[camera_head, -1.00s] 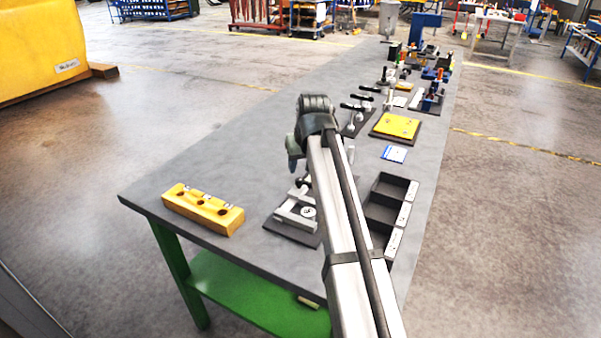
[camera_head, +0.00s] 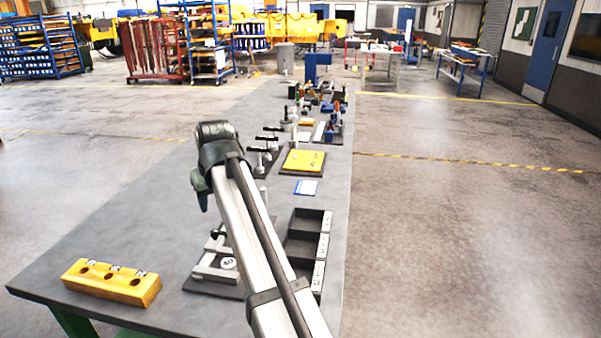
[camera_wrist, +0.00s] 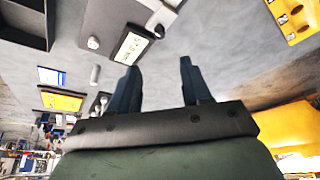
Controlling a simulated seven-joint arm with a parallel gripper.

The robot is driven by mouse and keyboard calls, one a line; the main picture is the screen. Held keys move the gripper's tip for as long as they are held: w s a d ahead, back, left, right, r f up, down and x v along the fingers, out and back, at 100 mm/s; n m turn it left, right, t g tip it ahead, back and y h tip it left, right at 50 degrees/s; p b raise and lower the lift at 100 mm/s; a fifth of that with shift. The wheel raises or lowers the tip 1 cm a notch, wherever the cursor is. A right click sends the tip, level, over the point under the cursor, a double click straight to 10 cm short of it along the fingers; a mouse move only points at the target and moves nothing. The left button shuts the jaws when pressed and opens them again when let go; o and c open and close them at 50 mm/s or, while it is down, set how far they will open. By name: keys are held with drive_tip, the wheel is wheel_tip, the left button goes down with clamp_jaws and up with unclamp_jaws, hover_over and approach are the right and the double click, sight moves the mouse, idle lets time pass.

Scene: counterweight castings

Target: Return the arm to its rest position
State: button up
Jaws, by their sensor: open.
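My arm reaches forward over the grey bench (camera_head: 110,230) in the head view, with its elbow raised above the bench. My gripper (camera_wrist: 160,85) shows in the wrist view with its two dark fingers apart and nothing between them. Beyond the fingers lies a grey fixture on a dark plate with a labelled face (camera_wrist: 132,45). In the head view this fixture (camera_head: 212,272) is partly hidden behind my arm, and my gripper's fingers cannot be made out there.
A yellow block with holes (camera_head: 110,282) sits at the bench's near left. A dark compartment tray (camera_head: 303,240) is right of my arm. A yellow plate (camera_head: 303,161), a blue-white card (camera_head: 306,187) and several clamps (camera_head: 262,150) stand further back.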

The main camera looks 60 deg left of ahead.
drive_tip(key=shift+w, duration=0.1)
